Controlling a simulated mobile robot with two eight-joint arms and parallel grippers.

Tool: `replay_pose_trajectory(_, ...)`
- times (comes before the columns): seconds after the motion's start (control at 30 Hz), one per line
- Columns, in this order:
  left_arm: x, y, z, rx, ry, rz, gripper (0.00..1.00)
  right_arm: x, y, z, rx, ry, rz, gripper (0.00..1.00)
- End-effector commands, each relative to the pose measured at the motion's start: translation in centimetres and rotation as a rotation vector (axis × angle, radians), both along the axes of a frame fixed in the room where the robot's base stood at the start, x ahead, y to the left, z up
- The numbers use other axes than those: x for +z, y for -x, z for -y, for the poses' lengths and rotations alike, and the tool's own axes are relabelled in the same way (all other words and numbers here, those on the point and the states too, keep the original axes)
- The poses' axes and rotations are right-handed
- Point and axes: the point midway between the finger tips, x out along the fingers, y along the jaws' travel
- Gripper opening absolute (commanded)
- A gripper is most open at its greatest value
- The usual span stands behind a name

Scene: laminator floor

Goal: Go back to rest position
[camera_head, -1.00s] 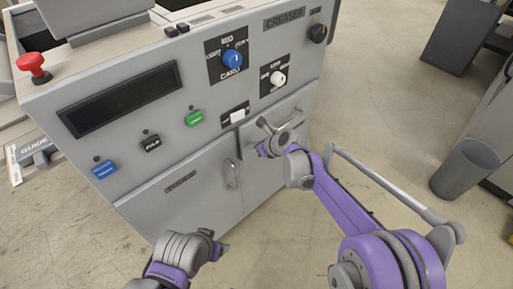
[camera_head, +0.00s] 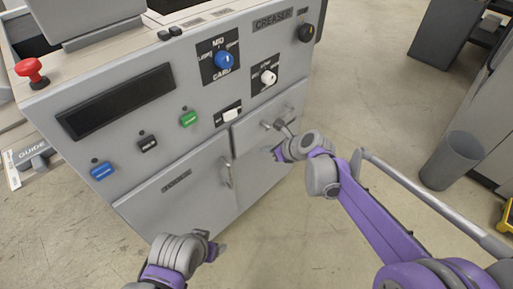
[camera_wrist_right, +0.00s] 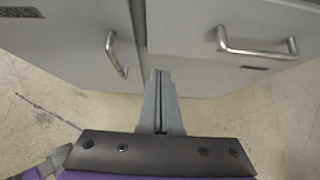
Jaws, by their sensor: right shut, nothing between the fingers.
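My right gripper (camera_head: 268,149) is in front of the lower right cabinet door of the grey creaser machine (camera_head: 150,150). In the right wrist view its two fingers (camera_wrist_right: 158,78) are together with nothing between them. They point toward the gap between the two cabinet doors and appear clear of both metal handles. My left gripper (camera_head: 219,249) is low in the head view, in front of the left cabinet door (camera_head: 175,195). Its fingers are small and partly hidden by its wrist, so their opening is unclear.
A grey bin (camera_head: 452,160) stands at the right. The floor between machine and bin is open.

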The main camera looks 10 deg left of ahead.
Motion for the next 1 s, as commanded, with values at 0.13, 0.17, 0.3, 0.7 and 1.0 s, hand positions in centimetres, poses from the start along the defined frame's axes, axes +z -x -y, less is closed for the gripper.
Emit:
replay_pose_trajectory(0.13, 0.3, 0.0, 0.0, 0.000, 0.000, 0.001, 0.70, 1.2, 0.7, 1.1, -0.001, 0.001, -0.001, 0.00)
replay_pose_trajectory(0.17, 0.4, 0.0, 0.0, 0.000, 0.000, 0.001, 0.70, 1.3, 0.8, 1.2, -0.001, 0.001, 0.000, 0.00)
replay_pose_trajectory(0.3, 0.4, 0.1, 0.0, 0.000, 0.000, 0.001, 0.70, 1.4, 0.9, 1.4, 0.001, 0.001, 0.000, 0.00)
replay_pose_trajectory(0.7, 0.4, 0.1, 0.0, 0.000, 0.000, 0.001, 0.70, 2.7, 7.0, 7.8, 0.296, 0.327, 0.248, 0.00)
replay_pose_trajectory(1.0, 0.4, 0.0, 0.0, 0.000, 0.000, 0.001, 0.70, 1.7, 19.7, 18.3, 0.991, 0.916, 0.577, 0.00)
